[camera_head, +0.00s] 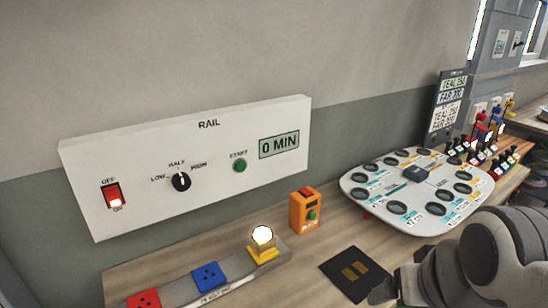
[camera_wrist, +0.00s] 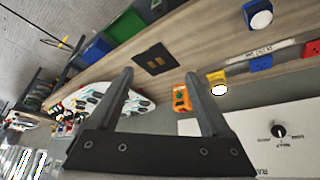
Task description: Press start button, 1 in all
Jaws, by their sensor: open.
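The white RAIL panel (camera_head: 215,195) is on the wall in the head view. Its green START button (camera_head: 239,165) sits between a black knob (camera_head: 181,182) and a display (camera_head: 279,145) reading 0 MIN. A lit red rocker switch (camera_head: 114,196) is at the panel's left, between OFF and ON labels. My gripper (camera_wrist: 158,75) is open and empty in the wrist view, fingers above the bench. In the head view it is at the lower right, apart from the panel. The panel (camera_wrist: 240,125) also shows at the wrist view's right; I cannot make out START there.
A strip with coloured sockets (camera_head: 195,280) and a lit lamp (camera_head: 262,238) lies left. A white oval tray (camera_head: 385,216) stands right.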

